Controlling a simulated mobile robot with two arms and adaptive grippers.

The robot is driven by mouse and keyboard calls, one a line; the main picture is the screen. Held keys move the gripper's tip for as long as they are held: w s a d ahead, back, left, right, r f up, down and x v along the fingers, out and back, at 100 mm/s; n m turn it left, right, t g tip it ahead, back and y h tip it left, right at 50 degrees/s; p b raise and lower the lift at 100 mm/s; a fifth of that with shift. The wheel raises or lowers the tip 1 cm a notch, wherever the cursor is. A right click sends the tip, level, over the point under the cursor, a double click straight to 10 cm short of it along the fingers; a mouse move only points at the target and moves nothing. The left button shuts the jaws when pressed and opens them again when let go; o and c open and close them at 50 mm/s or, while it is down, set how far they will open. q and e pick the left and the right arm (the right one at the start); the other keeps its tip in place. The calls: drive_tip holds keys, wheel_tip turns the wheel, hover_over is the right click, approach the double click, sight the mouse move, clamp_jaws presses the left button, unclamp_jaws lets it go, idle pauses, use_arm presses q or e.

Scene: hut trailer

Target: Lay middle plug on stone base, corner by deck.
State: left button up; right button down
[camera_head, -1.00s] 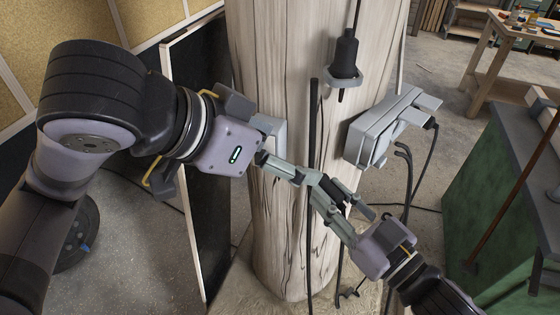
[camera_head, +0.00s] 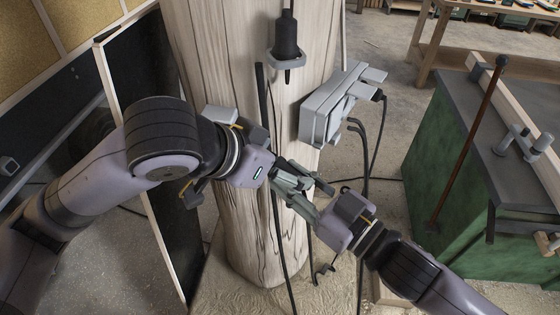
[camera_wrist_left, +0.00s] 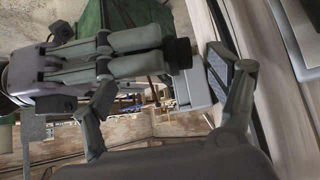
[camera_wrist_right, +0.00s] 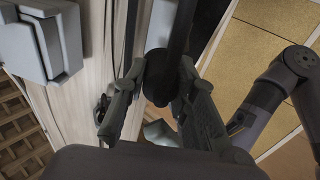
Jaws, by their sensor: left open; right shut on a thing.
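A black plug (camera_wrist_right: 160,78) with a dark cable sits between the fingers of my right gripper (camera_wrist_right: 165,100), which is shut on it. In the head view the right gripper (camera_head: 300,197) is in front of the pale wooden post, and fingers hide the plug. The plug's dark end (camera_wrist_left: 179,53) shows in the left wrist view. My left gripper (camera_head: 283,173) is open beside the right fingers; its spread fingers also show in the left wrist view (camera_wrist_left: 165,95). The pale stone base (camera_head: 235,285) lies around the post's foot. I cannot make out which edge is the deck.
Another black plug (camera_head: 286,40) hangs in a holder on the post (camera_head: 205,90). A grey socket box (camera_head: 325,105) with black cables stands out at the post's right. A dark panel (camera_head: 140,120) is at left, a green workbench (camera_head: 440,150) at right.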

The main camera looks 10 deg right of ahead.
use_arm(q)
drive_tip(key=shift+w+f, duration=0.1)
drive_tip(key=shift+c, duration=0.2)
drive_tip(key=c, duration=1.2)
use_arm(e)
drive_tip(key=c, duration=1.2)
unclamp_jaws()
